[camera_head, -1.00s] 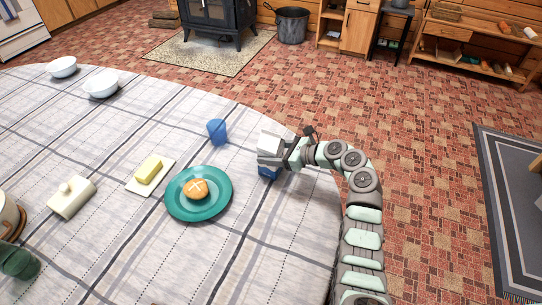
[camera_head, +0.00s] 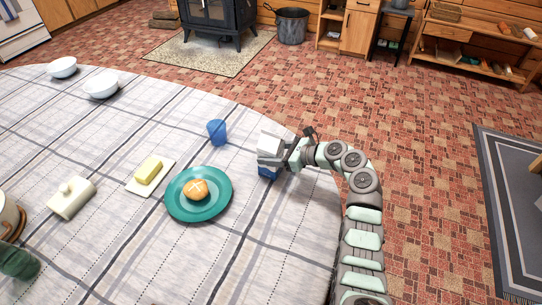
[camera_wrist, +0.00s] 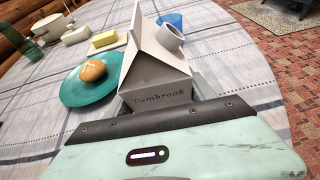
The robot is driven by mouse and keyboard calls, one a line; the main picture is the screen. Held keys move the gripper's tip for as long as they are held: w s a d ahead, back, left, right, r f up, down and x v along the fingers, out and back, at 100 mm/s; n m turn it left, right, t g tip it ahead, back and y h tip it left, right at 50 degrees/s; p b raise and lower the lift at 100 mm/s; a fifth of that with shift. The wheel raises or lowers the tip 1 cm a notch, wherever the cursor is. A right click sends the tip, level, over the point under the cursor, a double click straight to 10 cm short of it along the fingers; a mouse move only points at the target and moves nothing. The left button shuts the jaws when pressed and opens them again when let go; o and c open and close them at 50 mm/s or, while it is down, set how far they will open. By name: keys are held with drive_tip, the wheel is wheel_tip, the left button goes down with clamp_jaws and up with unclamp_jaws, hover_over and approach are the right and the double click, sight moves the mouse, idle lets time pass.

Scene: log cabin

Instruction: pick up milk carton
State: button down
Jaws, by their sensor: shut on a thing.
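The milk carton (camera_head: 269,143) has a white gabled top and a blue lower part. It stands near the right edge of the round table in the head view. My gripper (camera_head: 272,160) reaches it from the right and is shut on it. In the wrist view the carton (camera_wrist: 155,70) fills the middle, upright, with a round cap on its slanted top and the word "Tumbrook" on its face. My fingers are mostly hidden there behind my gripper's body. I cannot tell whether the carton's base touches the cloth.
A blue cup (camera_head: 217,131) stands behind and left of the carton. A teal plate (camera_head: 184,209) with a bun (camera_head: 195,189) lies to the left. Butter (camera_head: 149,170), a lidded white dish (camera_head: 72,198) and two white bowls (camera_head: 101,85) stand farther left. The front tablecloth is clear.

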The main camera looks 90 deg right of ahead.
wheel_tip(320, 180, up, 20)
drive_tip(key=p, duration=0.6)
